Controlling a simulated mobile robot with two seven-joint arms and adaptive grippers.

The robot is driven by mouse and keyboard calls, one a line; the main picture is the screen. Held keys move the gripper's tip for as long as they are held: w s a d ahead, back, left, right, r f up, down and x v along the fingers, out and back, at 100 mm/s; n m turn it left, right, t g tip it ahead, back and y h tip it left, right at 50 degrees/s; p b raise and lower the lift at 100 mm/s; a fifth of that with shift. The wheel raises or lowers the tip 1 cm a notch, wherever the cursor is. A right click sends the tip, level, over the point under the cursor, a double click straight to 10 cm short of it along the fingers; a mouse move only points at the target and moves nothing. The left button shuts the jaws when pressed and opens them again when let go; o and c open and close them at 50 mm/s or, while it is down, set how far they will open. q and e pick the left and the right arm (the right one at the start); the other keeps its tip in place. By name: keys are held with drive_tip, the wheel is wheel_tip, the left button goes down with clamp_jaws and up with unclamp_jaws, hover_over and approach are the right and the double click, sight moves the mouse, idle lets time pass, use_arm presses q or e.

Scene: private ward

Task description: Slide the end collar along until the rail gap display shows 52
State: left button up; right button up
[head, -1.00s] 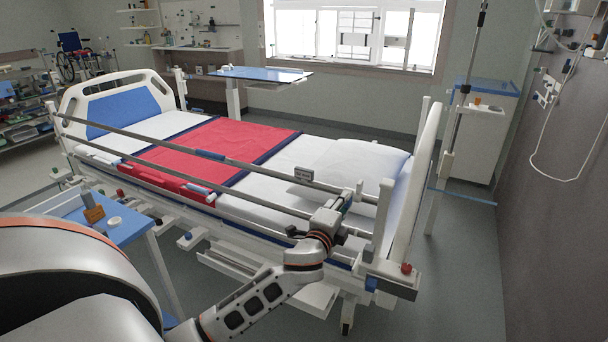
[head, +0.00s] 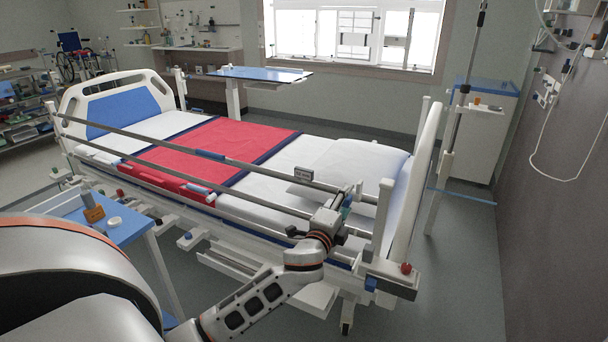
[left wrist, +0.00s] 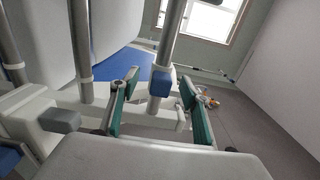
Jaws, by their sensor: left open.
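The bed's side rail has two long grey bars; the upper bar (head: 245,163) carries a small dark display box (head: 303,174), whose digits are too small to read. My left gripper (head: 343,202) is at the pillow end of the rail, open. In the left wrist view its two green-padded fingers (left wrist: 160,104) stand either side of a grey bar with a blue block on a pale sleeve (left wrist: 161,83), which looks like the end collar. The pads appear apart from it. In the head view my gripper hides most of this spot. My right gripper is not in view.
The white headboard (head: 417,185) and a rail-end post stand close to the right of my gripper. A blue-topped side table (head: 120,232) holds small items at left. A pillow (head: 360,160) lies behind the rail. Open floor (head: 460,270) lies at right.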

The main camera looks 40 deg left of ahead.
use_arm(q)
drive_tip(key=p+v, duration=0.2)
drive_tip(key=v, duration=0.6)
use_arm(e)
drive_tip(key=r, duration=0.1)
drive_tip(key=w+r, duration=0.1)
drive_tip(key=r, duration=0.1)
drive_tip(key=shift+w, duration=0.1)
use_arm(q)
drive_tip(key=shift+o, duration=0.5)
drive_tip(key=o, duration=0.5)
